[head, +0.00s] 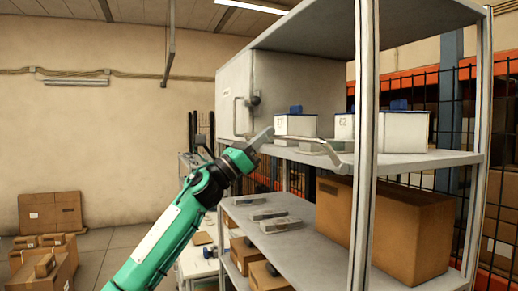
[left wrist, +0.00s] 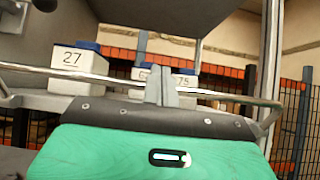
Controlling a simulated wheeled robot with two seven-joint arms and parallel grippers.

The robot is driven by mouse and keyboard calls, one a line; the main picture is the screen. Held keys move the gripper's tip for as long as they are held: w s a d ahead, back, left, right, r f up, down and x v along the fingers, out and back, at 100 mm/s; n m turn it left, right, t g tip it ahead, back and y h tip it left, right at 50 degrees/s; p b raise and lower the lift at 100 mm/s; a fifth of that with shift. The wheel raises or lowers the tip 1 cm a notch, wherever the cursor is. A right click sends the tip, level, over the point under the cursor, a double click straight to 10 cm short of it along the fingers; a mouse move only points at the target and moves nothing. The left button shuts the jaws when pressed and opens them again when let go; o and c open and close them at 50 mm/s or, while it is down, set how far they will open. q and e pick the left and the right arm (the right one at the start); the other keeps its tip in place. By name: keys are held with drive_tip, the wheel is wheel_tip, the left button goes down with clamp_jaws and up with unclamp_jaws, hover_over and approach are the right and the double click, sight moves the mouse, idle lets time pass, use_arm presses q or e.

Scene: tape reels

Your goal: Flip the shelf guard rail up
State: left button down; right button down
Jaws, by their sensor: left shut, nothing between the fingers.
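The guard rail (head: 300,138) is a thin metal bar along the front edge of the upper shelf (head: 400,158). Its right end bends down to the shelf edge. In the left wrist view the rail (left wrist: 225,96) crosses the picture in front of the white boxes. My left gripper (head: 264,136) is at the rail's left part in the head view. In the left wrist view its fingers (left wrist: 162,86) are shut and empty and overlap the rail; I cannot tell whether they touch it. My right gripper is not in view.
White boxes with blue lids stand on the upper shelf, one marked 27 (left wrist: 75,70). A shelf post (head: 364,150) rises right of the rail.

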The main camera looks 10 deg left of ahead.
use_arm(q)
drive_tip(key=shift+w+d+r, duration=0.2)
drive_tip(key=shift+d+r, duration=0.05)
drive_tip(key=shift+r, duration=0.1)
idle(1.1)
drive_tip(key=s+a+f+b, duration=0.3)
drive_tip(key=s+a+b, duration=0.4)
drive_tip(key=a, duration=0.3)
drive_tip(key=shift+a+f, duration=0.25)
drive_tip(key=shift+f, duration=0.15)
